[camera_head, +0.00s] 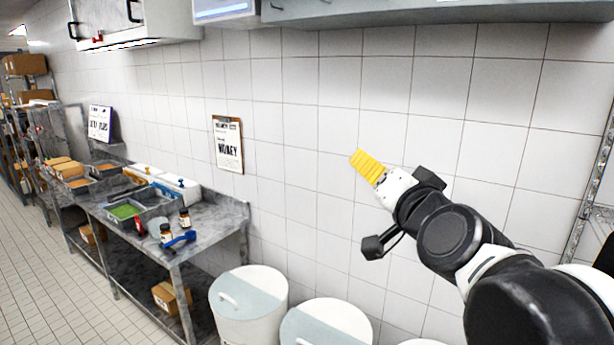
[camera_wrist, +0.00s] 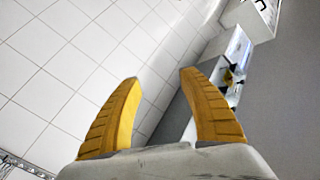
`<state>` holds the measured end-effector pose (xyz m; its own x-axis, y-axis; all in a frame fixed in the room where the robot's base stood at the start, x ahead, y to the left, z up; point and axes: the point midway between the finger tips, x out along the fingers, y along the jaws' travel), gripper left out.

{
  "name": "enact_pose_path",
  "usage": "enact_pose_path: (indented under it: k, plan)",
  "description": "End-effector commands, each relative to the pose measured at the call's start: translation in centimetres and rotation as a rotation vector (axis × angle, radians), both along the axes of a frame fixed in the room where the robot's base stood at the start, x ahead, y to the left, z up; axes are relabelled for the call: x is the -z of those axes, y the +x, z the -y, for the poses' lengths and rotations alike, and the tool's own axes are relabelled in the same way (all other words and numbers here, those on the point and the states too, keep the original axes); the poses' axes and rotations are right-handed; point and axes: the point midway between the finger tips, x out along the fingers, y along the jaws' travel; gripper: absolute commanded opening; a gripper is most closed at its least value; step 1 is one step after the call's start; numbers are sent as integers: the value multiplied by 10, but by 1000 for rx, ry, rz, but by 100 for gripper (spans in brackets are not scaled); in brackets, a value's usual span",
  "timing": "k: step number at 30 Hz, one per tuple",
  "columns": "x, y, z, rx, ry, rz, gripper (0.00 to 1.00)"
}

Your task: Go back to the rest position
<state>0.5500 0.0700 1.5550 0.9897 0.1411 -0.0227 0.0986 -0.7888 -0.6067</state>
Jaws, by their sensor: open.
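My gripper (camera_head: 368,166) is raised at the right in the head view, in front of the white tiled wall and above the white bins. Its yellow fingers point up and to the left. In the wrist view my gripper (camera_wrist: 160,88) shows two yellow fingers spread apart with nothing between them. It is open and empty and touches nothing that I can see.
A steel table (camera_head: 213,222) with trays, white tubs and small bottles stands at the left. White lidded bins (camera_head: 248,300) stand below my arm. A wall cabinet (camera_head: 355,14) hangs above. A metal rack (camera_head: 591,185) is at the right edge. The left floor (camera_head: 50,290) is clear.

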Motion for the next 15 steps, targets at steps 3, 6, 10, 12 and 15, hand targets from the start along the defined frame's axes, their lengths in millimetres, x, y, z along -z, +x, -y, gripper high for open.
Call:
enact_pose_path:
  k: [3, 6, 10, 12, 15]
  plan:
    - [109, -27, -5, -77, -152, -144, 49]
    - [189, -53, -2, -126, -273, -276, 49]
    - [290, -93, 14, -168, -417, -457, 49]
    - [338, -116, 25, -181, -485, -552, 49]
    - [394, -146, 43, -189, -563, -675, 49]
